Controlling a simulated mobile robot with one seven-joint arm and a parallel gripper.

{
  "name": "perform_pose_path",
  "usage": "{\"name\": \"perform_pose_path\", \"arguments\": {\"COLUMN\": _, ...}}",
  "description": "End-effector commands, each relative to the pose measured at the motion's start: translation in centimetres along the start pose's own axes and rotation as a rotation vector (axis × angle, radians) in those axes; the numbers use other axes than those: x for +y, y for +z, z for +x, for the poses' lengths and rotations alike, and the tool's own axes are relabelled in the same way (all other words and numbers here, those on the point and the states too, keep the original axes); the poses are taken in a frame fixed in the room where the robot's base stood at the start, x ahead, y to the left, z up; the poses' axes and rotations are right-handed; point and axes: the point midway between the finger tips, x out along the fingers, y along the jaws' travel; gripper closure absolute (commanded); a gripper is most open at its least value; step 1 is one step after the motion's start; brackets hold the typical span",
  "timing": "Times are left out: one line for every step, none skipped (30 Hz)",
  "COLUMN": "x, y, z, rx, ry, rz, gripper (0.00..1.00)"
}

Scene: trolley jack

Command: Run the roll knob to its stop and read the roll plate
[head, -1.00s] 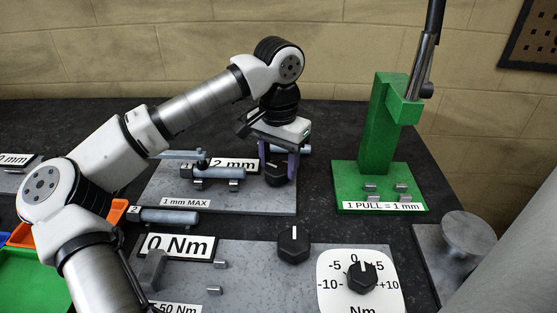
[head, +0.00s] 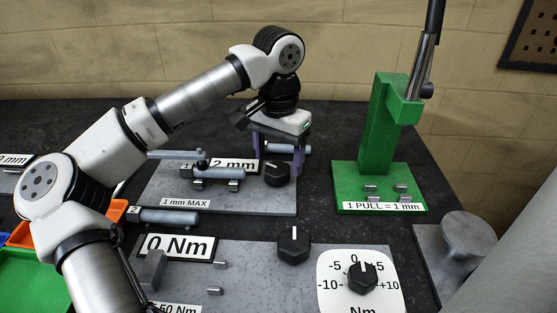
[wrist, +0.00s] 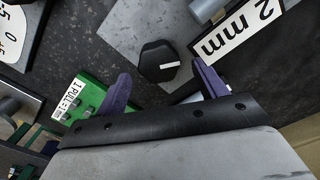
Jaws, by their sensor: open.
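A green press (head: 385,130) labelled "1 PULL = 1 mm" stands to the right. In front are a second knob (head: 294,243), a dial knob (head: 362,277) on a white Nm scale and a "0 Nm" sign (head: 176,247). A grey cylinder (head: 168,216) lies at left.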

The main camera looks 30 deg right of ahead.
Motion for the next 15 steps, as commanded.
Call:
{"name": "perform_pose_path", "arguments": {"x": 0.0, "y": -0.1, "z": -1.0, "rx": 0.003, "ry": -0.002, "rz": 0.000, "gripper": 0.29}}
{"name": "perform_pose_path", "arguments": {"x": 0.0, "y": -0.1, "z": -1.6, "rx": 0.003, "ry": -0.002, "rz": -0.001, "gripper": 0.29}}
{"name": "perform_pose_path", "arguments": {"x": 0.0, "y": -0.1, "z": -2.5, "rx": 0.003, "ry": -0.003, "rz": -0.001, "gripper": 0.29}}
{"name": "perform_pose_path", "arguments": {"x": 0.0, "y": -0.1, "z": -3.2, "rx": 0.004, "ry": -0.002, "rz": -0.001, "gripper": 0.29}}
{"name": "perform_pose_path", "arguments": {"x": 0.1, "y": -0.1, "z": -4.0, "rx": 0.004, "ry": -0.002, "rz": -0.001, "gripper": 0.29}}
{"name": "perform_pose_path", "arguments": {"x": 0.1, "y": -0.1, "z": -5.0, "rx": 0.003, "ry": -0.003, "rz": -0.001, "gripper": 0.29}}
{"name": "perform_pose_path", "arguments": {"x": 0.1, "y": -0.1, "z": -5.7, "rx": 0.004, "ry": -0.002, "rz": -0.001, "gripper": 0.29}}
{"name": "perform_pose_path", "arguments": {"x": 0.1, "y": -0.1, "z": -6.3, "rx": 0.003, "ry": -0.002, "rz": 0.000, "gripper": 0.29}}
{"name": "perform_pose_path", "arguments": {"x": 0.1, "y": -0.1, "z": -7.3, "rx": 0.003, "ry": -0.002, "rz": 0.000, "gripper": 0.29}}
{"name": "perform_pose_path", "arguments": {"x": 0.1, "y": -0.1, "z": -7.9, "rx": 0.004, "ry": -0.002, "rz": 0.000, "gripper": 0.29}}
{"name": "perform_pose_path", "arguments": {"x": 0.1, "y": -0.1, "z": -8.5, "rx": 0.003, "ry": -0.001, "rz": 0.000, "gripper": 0.29}}
{"name": "perform_pose_path", "arguments": {"x": 0.1, "y": 0.0, "z": -9.2, "rx": 0.002, "ry": -0.001, "rz": 0.001, "gripper": 0.29}}
{"name": "perform_pose_path", "arguments": {"x": 0.1, "y": -0.1, "z": -9.8, "rx": 0.003, "ry": -0.001, "rz": 0.001, "gripper": 0.29}}
{"name": "perform_pose_path", "arguments": {"x": 0.1, "y": 0.0, "z": -10.3, "rx": 0.003, "ry": -0.002, "rz": 0.000, "gripper": 0.29}}
{"name": "perform_pose_path", "arguments": {"x": 0.0, "y": 0.0, "z": -10.8, "rx": 0.002, "ry": -0.003, "rz": -0.001, "gripper": 0.29}}
